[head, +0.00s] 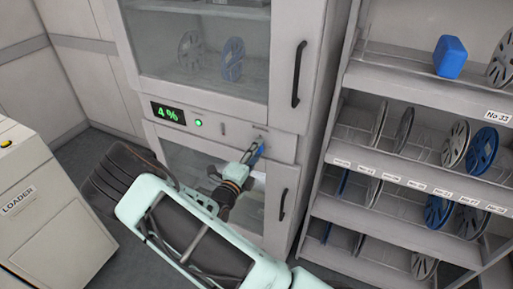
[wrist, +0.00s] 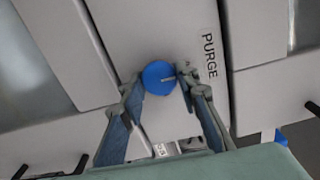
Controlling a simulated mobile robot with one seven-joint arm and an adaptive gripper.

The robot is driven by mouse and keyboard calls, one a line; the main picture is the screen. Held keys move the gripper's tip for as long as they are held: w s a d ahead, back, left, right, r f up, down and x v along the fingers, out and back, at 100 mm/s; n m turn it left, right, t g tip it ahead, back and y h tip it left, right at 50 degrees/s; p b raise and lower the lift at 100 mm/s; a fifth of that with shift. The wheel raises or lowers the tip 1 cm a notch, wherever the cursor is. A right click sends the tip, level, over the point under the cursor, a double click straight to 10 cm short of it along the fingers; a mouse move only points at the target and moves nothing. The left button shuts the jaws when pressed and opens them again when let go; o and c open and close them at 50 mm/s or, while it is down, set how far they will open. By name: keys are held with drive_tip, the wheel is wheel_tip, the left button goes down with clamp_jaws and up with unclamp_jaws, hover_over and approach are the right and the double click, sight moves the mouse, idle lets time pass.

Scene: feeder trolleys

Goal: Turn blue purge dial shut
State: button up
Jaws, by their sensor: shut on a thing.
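The blue purge dial (wrist: 157,78) is a round knob on the pale cabinet front in the wrist view. A light mark on its face runs from near its middle toward the right edge, on the side of the PURGE label (wrist: 209,55). My gripper (wrist: 159,88) is shut on the dial, one finger on each side of it. In the head view my gripper (head: 254,156) reaches the strip between the upper and lower cabinet doors. The dial itself is hard to make out there.
The dry cabinet (head: 222,133) has a lit display (head: 168,113) reading 4 % and a green light (head: 198,123). Dark handles (head: 299,74) stand out from its doors. A reel rack (head: 400,88) stands close on the right, and a loader (head: 45,205) at left.

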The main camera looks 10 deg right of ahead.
drive_tip(key=shift+n, duration=0.3)
drive_tip(key=o, duration=1.1)
drive_tip(key=v, duration=1.2)
